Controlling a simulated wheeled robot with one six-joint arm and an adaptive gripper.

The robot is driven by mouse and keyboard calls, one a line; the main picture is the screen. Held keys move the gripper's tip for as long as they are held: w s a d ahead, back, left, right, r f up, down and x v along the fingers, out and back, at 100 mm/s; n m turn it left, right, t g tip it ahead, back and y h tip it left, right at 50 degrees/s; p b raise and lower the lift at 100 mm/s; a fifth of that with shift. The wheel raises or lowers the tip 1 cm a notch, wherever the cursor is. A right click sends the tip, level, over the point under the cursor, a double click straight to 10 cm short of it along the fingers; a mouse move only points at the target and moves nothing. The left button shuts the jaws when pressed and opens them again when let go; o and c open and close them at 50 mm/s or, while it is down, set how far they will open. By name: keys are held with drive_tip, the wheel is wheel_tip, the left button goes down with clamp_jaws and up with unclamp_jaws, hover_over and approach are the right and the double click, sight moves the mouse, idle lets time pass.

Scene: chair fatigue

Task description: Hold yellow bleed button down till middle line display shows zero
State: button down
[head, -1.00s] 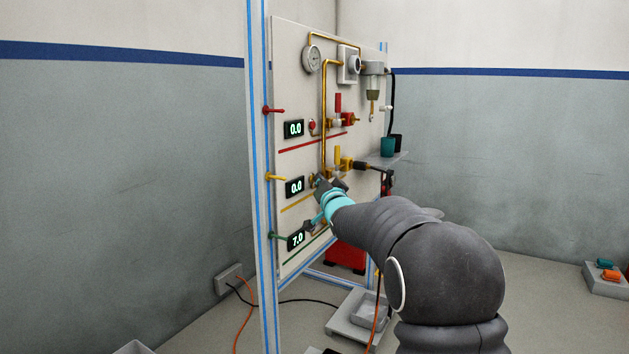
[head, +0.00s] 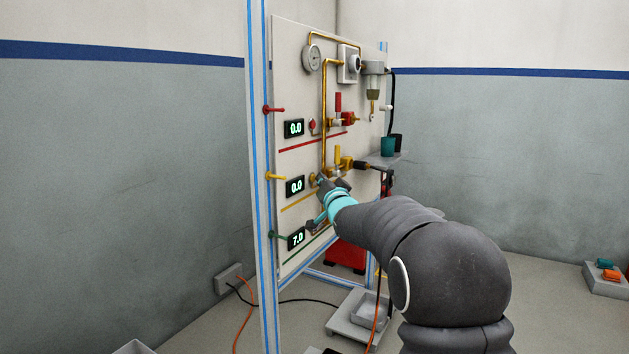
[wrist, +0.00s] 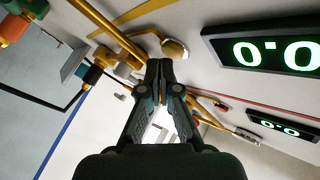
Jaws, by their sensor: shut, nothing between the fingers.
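The middle line display (head: 295,186) reads 0.0 on the upright panel; it fills the upper right of the wrist view (wrist: 268,50). The bleed button, a round brass-yellow fitting (wrist: 175,48), sits just beyond my fingertips in the wrist view. In the head view its place (head: 313,180) is small and partly covered by my gripper (head: 322,183). My gripper is shut with nothing in it, and its tips (wrist: 159,66) point at the panel close below the button. A small gap seems to show between tips and button; contact cannot be told for certain.
The top display (head: 294,128) reads 0.0 and the bottom display (head: 296,239) reads 7.0. A yellow-handled valve (head: 338,154) and brass pipe (head: 324,110) stand close to my gripper. A small shelf (head: 386,160) with cups juts out at right.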

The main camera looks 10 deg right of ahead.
drive_tip(key=shift+s+d, duration=0.25)
drive_tip(key=shift+d, duration=0.1)
drive_tip(key=s+d, duration=0.1)
drive_tip(key=d, duration=0.1)
drive_tip(key=s+d, duration=0.2)
idle(0.6)
